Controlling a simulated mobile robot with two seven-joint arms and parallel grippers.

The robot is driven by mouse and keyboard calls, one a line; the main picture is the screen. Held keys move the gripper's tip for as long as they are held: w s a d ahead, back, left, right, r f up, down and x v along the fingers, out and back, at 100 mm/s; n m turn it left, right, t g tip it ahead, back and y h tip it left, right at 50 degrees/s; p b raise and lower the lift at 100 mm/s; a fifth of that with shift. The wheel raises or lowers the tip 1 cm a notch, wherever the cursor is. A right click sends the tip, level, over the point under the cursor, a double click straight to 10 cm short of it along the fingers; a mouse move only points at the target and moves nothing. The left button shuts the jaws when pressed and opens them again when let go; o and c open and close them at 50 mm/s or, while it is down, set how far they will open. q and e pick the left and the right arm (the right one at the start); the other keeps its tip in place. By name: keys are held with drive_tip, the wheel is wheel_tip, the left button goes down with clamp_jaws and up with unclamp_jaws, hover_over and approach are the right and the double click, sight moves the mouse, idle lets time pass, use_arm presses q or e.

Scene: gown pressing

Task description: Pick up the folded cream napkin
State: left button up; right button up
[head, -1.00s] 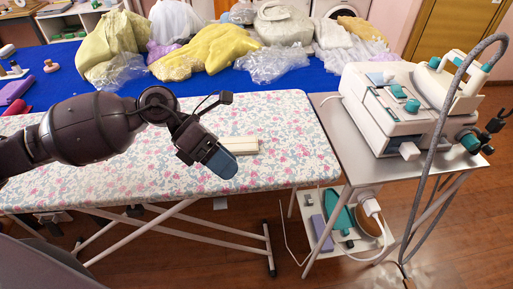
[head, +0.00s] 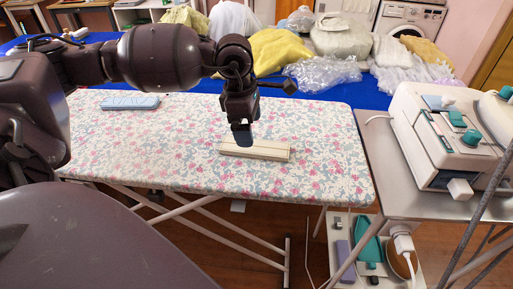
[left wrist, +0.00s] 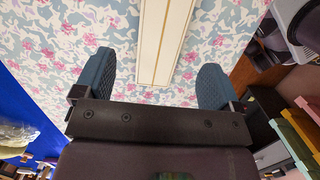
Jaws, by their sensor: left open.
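The folded cream napkin (head: 255,151) is a flat, narrow strip with thin lines along it. It lies on the floral ironing board (head: 150,150). My left gripper (head: 242,138) points down above the napkin, near its left half. In the left wrist view the napkin (left wrist: 163,40) lies beyond the gap between the two blue fingers of the left gripper (left wrist: 155,82). The fingers are wide apart with nothing between them. My right gripper is not in view.
A folded blue cloth (head: 131,103) lies on the board's far left. A steam station (head: 440,140) stands on a grey metal table (head: 375,170) at right. Bagged garments (head: 275,50) lie on the blue table behind. The board around the napkin is clear.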

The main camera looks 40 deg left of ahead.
sight(255, 146)
use_arm(q)
drive_tip(key=shift+w+d+f+b, duration=0.1)
drive_tip(key=shift+d+f+b, duration=0.1)
drive_tip(key=shift+f, duration=0.65)
drive_tip(key=shift+w+d+f+b, duration=0.1)
drive_tip(key=shift+d+f, duration=0.05)
drive_tip(key=shift+f, duration=0.75)
drive_tip(key=shift+w+d+f+b, duration=0.1)
drive_tip(key=shift+d+f, duration=0.1)
drive_tip(key=shift+f, duration=0.65)
drive_tip(key=shift+s, duration=0.1)
drive_tip(key=c, duration=1)
drive_tip(key=shift+r, duration=0.1)
